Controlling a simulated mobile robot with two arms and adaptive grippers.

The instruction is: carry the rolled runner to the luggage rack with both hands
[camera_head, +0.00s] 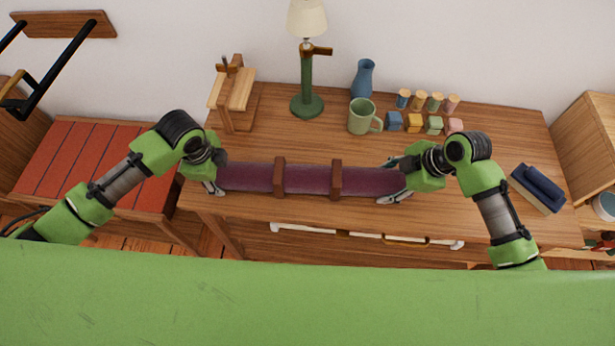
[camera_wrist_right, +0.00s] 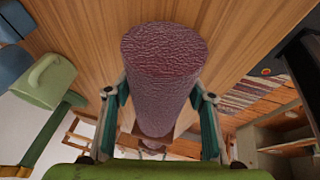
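The rolled runner (camera_head: 308,180) is a purple roll with two brown bands, lying level across the front of the desk; I cannot tell if it rests on it. My left gripper (camera_head: 216,180) is at its left end, one finger visible by the lower edge, the other hidden. My right gripper (camera_head: 390,182) has fingers on both sides of the right end. In the right wrist view the runner (camera_wrist_right: 163,85) is between my right gripper's fingers (camera_wrist_right: 160,92), which appear to touch its sides. The luggage rack (camera_head: 80,165), with red slats, stands left of the desk.
A black-railed wall fitting (camera_head: 62,68) is above the rack.

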